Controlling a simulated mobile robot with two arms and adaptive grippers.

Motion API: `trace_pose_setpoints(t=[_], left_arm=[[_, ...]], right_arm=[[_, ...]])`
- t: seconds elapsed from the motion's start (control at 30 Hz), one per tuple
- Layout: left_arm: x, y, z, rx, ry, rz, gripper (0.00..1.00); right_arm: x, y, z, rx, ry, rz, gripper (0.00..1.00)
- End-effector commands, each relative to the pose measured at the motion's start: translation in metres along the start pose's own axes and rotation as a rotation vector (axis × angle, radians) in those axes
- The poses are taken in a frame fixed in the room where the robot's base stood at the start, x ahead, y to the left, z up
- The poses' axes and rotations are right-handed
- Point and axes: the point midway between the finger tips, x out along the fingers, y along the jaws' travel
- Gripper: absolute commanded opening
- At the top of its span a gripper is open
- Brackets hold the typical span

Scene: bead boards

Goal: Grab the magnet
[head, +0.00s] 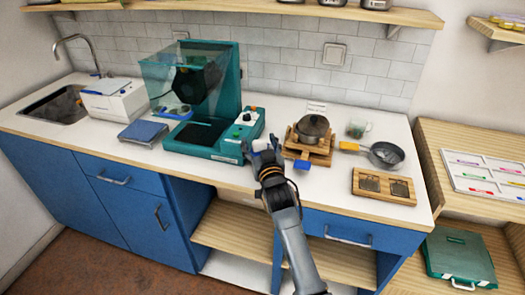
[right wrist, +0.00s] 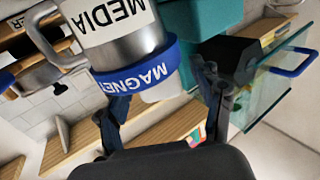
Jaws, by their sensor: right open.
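In the right wrist view, a blue band lettered MAGNET (right wrist: 140,78) sits against a metal mug labelled MEDIA (right wrist: 125,45), with a white part (right wrist: 160,90) beside it. My right gripper (right wrist: 166,90) is open, one finger on each side of the blue band in the picture; I cannot tell whether either touches it. In the head view the right gripper (head: 264,152) is at the counter's front, right of the teal machine, over a small white and blue item that it partly hides. My left gripper is not in view.
The teal machine (head: 204,148) with a clear hood stands close on the left. A pot (head: 312,126) on a wooden stand (head: 318,157) is close on the right, with a pan (head: 386,154) beyond. A wooden board (head: 384,187) lies near the counter's front edge.

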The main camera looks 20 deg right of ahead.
Motion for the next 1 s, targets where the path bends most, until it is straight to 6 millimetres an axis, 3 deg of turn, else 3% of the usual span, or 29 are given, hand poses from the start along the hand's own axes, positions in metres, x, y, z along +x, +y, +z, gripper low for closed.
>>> trace_pose_setpoints(t=[0.03, 0.37, 0.73, 0.93, 1.0], left_arm=[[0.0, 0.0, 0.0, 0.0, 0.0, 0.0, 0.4], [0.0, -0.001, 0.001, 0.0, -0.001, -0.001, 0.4], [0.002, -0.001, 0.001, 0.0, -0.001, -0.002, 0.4], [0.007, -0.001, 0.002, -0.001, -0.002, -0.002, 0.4], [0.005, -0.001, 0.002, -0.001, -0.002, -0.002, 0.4]], right_arm=[[0.0, 0.0, 0.0, 0.0, 0.0, 0.0, 0.67], [0.0, 0.0, 0.0, -0.001, 0.0, 0.0, 0.0], [0.0, 0.0, -0.008, -0.001, 0.005, 0.0, 0.0], [0.0, 0.0, -0.034, 0.0, 0.008, 0.001, 0.0], [-0.01, 0.003, -0.045, -0.001, 0.007, 0.002, 0.0]])
